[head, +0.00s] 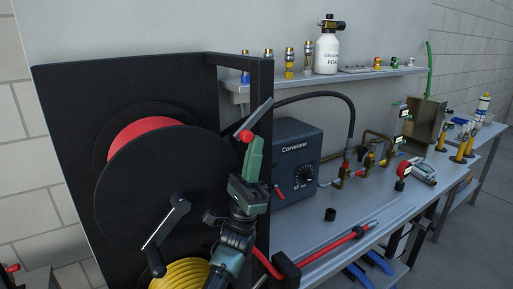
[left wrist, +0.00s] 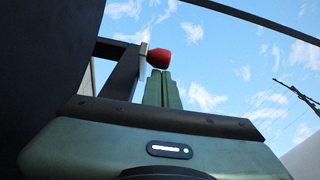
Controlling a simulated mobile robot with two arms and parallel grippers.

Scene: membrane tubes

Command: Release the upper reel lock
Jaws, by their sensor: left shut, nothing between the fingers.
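The upper reel (head: 135,180) is a large black disc with red hose (head: 148,133) behind it and a crank handle (head: 165,230) on its face. A red knob (head: 245,136) on a grey lever (head: 258,117) sits beside the reel, near the black frame post; I take it as the upper reel lock. In the left wrist view the red knob (left wrist: 159,59) shows just beyond the fingertips. My left gripper (head: 254,145) has green fingers, shut and empty, pointing up right next to the knob. I cannot tell whether they touch it. My right gripper is not in view.
A lower reel (head: 183,274) holds yellow hose. The black frame (head: 262,90) rises behind my gripper. A grey Corvelane box (head: 298,160) with a dial stands to the right on the bench. A shelf (head: 335,78) holds fittings and a white foam bottle (head: 327,50).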

